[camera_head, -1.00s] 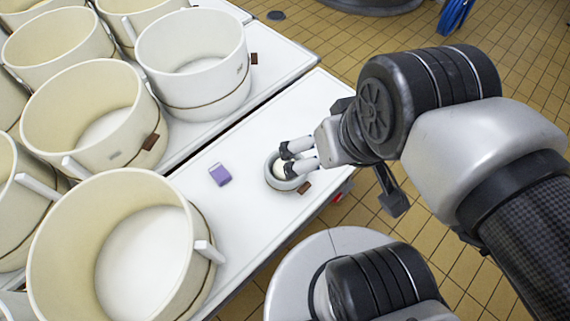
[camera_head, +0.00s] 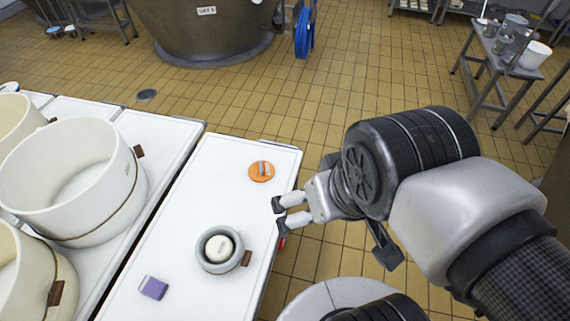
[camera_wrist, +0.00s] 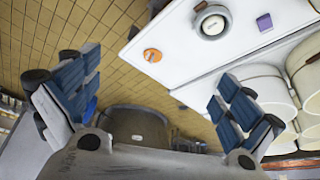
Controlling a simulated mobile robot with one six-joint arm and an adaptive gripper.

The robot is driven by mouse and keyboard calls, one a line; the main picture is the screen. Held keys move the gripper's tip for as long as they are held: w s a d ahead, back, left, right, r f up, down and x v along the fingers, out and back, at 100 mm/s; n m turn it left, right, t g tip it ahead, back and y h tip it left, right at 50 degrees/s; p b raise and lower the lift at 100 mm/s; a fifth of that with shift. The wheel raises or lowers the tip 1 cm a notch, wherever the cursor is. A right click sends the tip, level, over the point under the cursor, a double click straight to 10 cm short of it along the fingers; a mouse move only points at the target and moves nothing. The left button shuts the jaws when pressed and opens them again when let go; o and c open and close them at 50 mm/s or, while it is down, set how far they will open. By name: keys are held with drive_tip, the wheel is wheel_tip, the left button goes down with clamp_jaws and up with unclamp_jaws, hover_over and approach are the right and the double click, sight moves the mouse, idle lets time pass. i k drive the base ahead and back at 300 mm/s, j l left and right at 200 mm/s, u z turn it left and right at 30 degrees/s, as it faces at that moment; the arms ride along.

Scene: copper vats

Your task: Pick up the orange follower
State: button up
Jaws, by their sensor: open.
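The orange follower (camera_head: 261,172) is a small round disc with a pale grip on top. It lies flat on the white table (camera_head: 196,205) near its far right corner. It also shows in the wrist view (camera_wrist: 152,55), above the middle. My gripper (camera_head: 278,214) is open and empty, at the table's right edge. In the head view it appears below and slightly right of the follower, not touching it. In the wrist view the blue-padded fingers (camera_wrist: 150,85) are spread wide apart, with the follower beyond them.
A small grey mould (camera_head: 210,263) holding a white piece stands nearer on the same table, beside a purple block (camera_head: 153,288). Large cream moulds (camera_head: 75,180) crowd the left tables. A big vat (camera_head: 205,30) stands at the back. The table between follower and mould is clear.

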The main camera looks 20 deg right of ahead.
sight(261, 168)
drive_tip(key=i+l, duration=0.25)
drive_tip(key=i, duration=0.25)
drive_tip(key=i+l, duration=0.25)
drive_tip(key=i, duration=0.25)
